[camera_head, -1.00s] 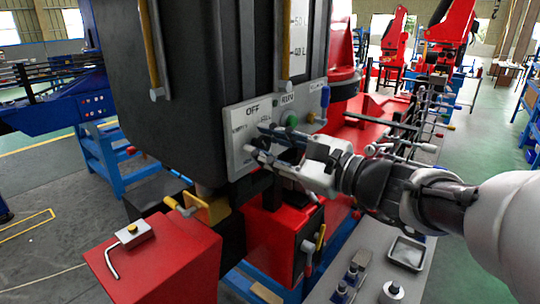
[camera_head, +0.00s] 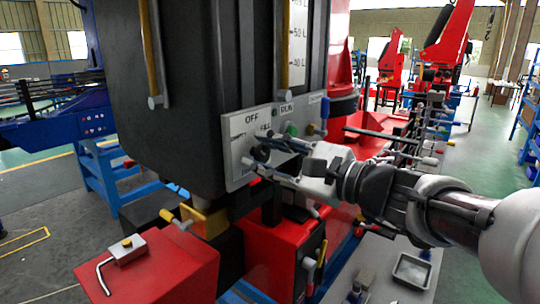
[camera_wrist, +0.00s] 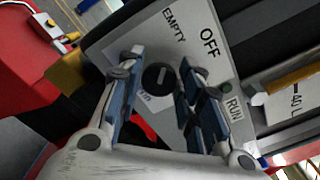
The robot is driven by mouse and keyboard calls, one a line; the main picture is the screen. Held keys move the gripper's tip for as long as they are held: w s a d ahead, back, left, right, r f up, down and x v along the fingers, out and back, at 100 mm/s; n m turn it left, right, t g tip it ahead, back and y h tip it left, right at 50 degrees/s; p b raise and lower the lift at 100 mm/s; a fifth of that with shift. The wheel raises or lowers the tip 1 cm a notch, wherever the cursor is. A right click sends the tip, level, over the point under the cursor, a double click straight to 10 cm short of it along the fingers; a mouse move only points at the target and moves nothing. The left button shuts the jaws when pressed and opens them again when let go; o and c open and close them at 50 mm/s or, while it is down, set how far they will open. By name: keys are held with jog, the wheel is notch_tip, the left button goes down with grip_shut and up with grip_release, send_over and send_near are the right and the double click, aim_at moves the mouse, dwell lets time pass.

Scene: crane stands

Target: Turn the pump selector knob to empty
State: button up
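The pump selector knob (camera_wrist: 157,76) is a dark round knob with a pale line across it, on a light grey panel (camera_wrist: 228,68). The panel carries the words EMPTY, OFF and RUN, and another label near the knob is partly hidden. In the head view the knob (camera_head: 261,153) shows between the fingers. My gripper (camera_wrist: 156,78) is open, with one finger on each side of the knob and visible gaps beside it. In the head view my gripper (camera_head: 259,152) reaches the panel from the right. I cannot tell where the knob's mark points.
A green button (camera_head: 291,129) and a blue-handled lever (camera_head: 324,110) are right of the knob. The black tank (camera_head: 200,90) rises above the panel. Yellow-handled valves (camera_head: 184,217) and red boxes (camera_head: 160,262) stand below. A small tray (camera_head: 411,271) lies on the bench at right.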

jog(key=o, duration=0.3)
jog(key=v, duration=0.7)
jog(key=shift+s+d, duration=0.2)
jog(key=shift+d, duration=0.05)
jog(key=s+a+f+n+g+h, duration=0.2)
jog(key=s+f+n+g+h, duration=0.15)
jog(key=s+f, duration=0.3)
jog(key=s+a+f+n+g+h, duration=0.2)
jog(key=s+f+n+g, duration=0.15)
jog(key=s+f, duration=0.35)
jog(key=s+d+f+n+h, duration=0.7)
jog(key=d+f+n+h, duration=0.1)
jog(key=d, duration=0.4)
notch_tip(320, 180, down, 2)
jog(key=shift+s+d+f+n+t+h, duration=0.1)
jog(key=shift+s+d+n+t+h, duration=0.3)
jog(key=shift+n, duration=0.3)
